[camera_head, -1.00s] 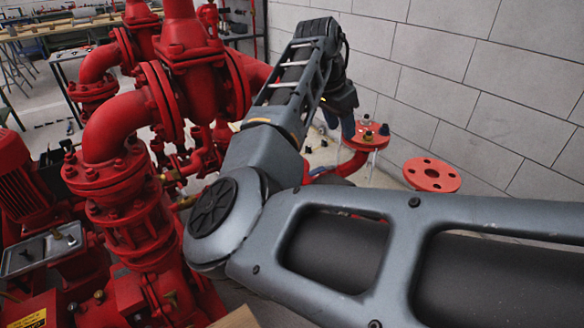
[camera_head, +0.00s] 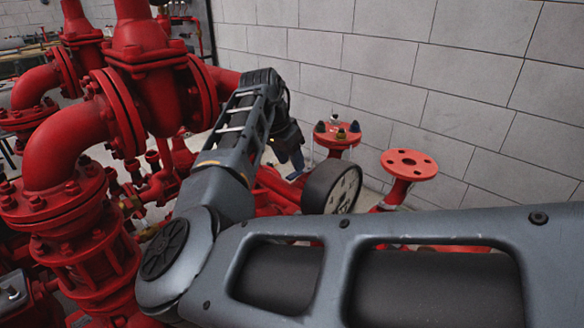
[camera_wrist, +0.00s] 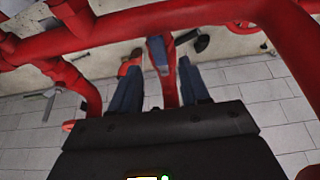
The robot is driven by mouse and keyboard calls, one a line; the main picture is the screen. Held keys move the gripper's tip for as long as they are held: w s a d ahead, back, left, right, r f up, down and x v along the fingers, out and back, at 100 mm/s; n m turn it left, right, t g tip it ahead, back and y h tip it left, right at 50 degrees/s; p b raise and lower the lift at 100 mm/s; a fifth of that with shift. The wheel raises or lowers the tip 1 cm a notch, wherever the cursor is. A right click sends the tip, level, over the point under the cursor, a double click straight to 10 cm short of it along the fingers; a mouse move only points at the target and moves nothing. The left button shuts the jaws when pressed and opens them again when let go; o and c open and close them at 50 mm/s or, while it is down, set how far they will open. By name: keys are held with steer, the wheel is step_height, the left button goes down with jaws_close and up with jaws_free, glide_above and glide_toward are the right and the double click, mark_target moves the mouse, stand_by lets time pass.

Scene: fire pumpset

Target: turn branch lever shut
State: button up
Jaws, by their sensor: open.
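My gripper (camera_wrist: 159,68) points away from the wrist camera, with its two blue-grey fingers apart. A short blue-grey bar (camera_wrist: 158,52), perhaps the branch lever, shows between the fingertips in front of a red pipe (camera_wrist: 169,86). I cannot tell whether the fingers touch it. A small red part (camera_wrist: 131,62) lies by the left fingertip. A black handle (camera_wrist: 196,41) is just right of the right finger.
A thick red pipe (camera_wrist: 200,15) crosses above the fingers. A grey lever-like part (camera_wrist: 47,103) is at the left. In the head view a round gauge (camera_head: 340,188), a flanged stub (camera_head: 408,166) and a bolted flange (camera_head: 338,138) stand near the block wall (camera_head: 400,60).

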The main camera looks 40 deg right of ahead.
mark_target(294, 175)
steer(key=shift+x, duration=1.7)
jaws_close()
steer(key=shift+r, duration=0.1)
